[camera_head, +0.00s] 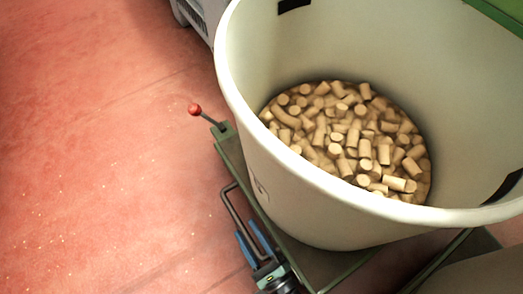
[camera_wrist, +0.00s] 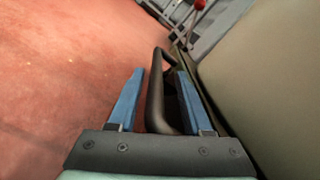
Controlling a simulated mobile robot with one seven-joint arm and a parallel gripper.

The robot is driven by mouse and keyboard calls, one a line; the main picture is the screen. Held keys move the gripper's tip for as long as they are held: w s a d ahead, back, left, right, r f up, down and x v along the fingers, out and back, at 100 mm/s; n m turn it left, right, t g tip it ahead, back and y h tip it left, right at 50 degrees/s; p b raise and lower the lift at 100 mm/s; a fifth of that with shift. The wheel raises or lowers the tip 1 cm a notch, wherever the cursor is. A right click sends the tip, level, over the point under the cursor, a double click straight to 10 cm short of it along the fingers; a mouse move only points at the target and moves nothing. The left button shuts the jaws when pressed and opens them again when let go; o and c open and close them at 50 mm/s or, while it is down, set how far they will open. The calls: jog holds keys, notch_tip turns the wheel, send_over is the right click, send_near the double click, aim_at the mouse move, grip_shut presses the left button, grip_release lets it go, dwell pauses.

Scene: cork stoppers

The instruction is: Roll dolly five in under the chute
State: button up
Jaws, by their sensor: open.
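A green dolly (camera_head: 232,160) carries a large cream tub (camera_head: 330,205) partly filled with cork stoppers (camera_head: 350,140). A dark bar handle (camera_head: 233,208) stands out from the dolly's left side. My gripper (camera_head: 251,233) is at this handle, with its blue fingers open. In the wrist view the handle (camera_wrist: 155,95) runs between the two spread fingers of my gripper (camera_wrist: 160,73); I cannot tell whether either finger touches it. No number shows on the dolly. I cannot make out the chute for certain.
A red-knobbed lever (camera_head: 207,115) rises at the dolly's corner. A grey crate-like object (camera_head: 197,18) stands at the top. A green edge (camera_head: 500,12) shows at the top right. The reddish floor (camera_head: 90,150) on the left is clear apart from small specks.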

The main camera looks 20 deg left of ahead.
jog(key=v, duration=1.3)
jog(key=shift+p, duration=0.3)
jog(key=shift+a, duration=0.1)
